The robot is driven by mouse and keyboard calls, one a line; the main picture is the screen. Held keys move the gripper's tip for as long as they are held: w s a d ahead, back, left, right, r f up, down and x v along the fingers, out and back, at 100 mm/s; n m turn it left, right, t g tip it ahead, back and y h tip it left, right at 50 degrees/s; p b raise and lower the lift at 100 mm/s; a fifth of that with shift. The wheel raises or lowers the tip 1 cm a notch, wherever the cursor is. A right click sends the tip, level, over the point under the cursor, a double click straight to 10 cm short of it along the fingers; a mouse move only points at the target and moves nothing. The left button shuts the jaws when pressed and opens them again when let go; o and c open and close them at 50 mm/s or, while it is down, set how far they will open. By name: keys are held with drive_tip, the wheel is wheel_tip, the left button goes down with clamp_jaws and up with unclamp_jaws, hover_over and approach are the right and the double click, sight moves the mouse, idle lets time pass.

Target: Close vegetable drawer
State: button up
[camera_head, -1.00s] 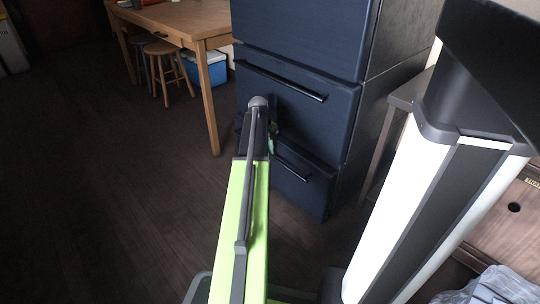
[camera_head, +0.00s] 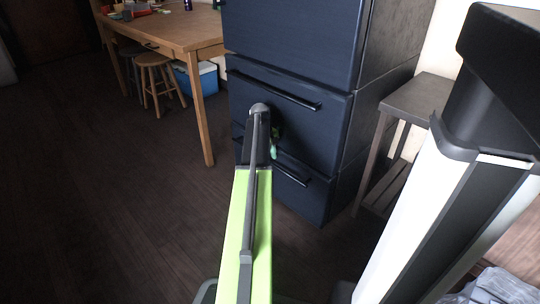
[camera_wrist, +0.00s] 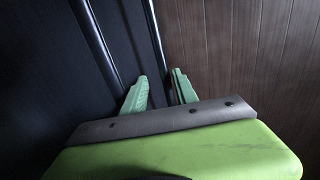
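A dark blue cabinet with stacked drawers (camera_head: 300,38) stands ahead of me. Its lowest drawer (camera_head: 305,200) has a dark bar handle and sits below a middle drawer (camera_head: 325,125) with a similar handle. Whether the lowest drawer stands out from the cabinet is hard to tell, as my arm hides its left part. My gripper (camera_head: 274,145) is in front of the cabinet, near the lower drawers. In the wrist view, its two green fingers (camera_wrist: 160,90) are apart with nothing visible between them. Dark panels and long edges lie to their left; contact is unclear.
A dark side table (camera_head: 428,90) stands right of the cabinet. A wooden table (camera_head: 175,32) with stools (camera_head: 157,70) and a blue-and-white box (camera_head: 207,78) is at the back left. The dark wood floor (camera_head: 110,200) left of my arm is clear.

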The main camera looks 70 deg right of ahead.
drive_tip(key=shift+a, duration=0.1)
drive_tip(key=shift+w+r, duration=0.1)
drive_tip(key=p+v, duration=1.7)
drive_tip(key=shift+r, duration=0.1)
